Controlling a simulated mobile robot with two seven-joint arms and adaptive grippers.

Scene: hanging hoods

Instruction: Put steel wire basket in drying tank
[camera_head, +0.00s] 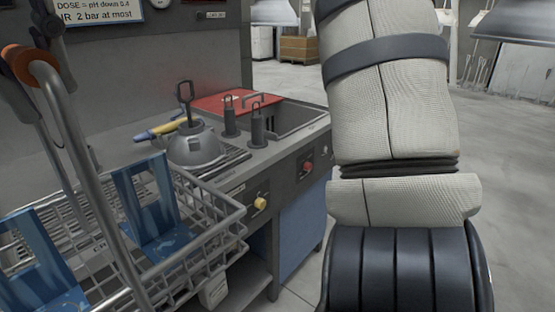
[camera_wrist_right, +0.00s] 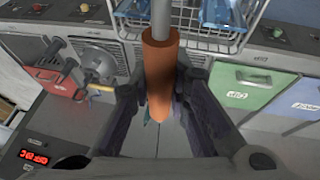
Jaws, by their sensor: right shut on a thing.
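The steel wire basket (camera_head: 205,225) is at the left of the head view, with blue racks (camera_head: 150,205) inside and a tall bent handle. The handle has an orange grip (camera_head: 32,60). My right gripper (camera_head: 28,45) is at this grip, partly cut off by the picture edge. In the right wrist view my right gripper (camera_wrist_right: 160,105) is shut on the orange grip (camera_wrist_right: 160,60), with the basket (camera_wrist_right: 190,18) beyond it. I cannot tell whether the basket hangs free or touches the bench. An open basin (camera_head: 295,118) is set in the bench; I cannot tell whether it is the drying tank. My left gripper is not in view.
A grey domed thing (camera_head: 195,147) and two dark upright handles (camera_head: 257,125) stand on the bench beside a red panel (camera_head: 225,103). The bench front has knobs (camera_head: 260,203). My right arm blocks the middle right. Open floor (camera_head: 515,150) lies beyond it.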

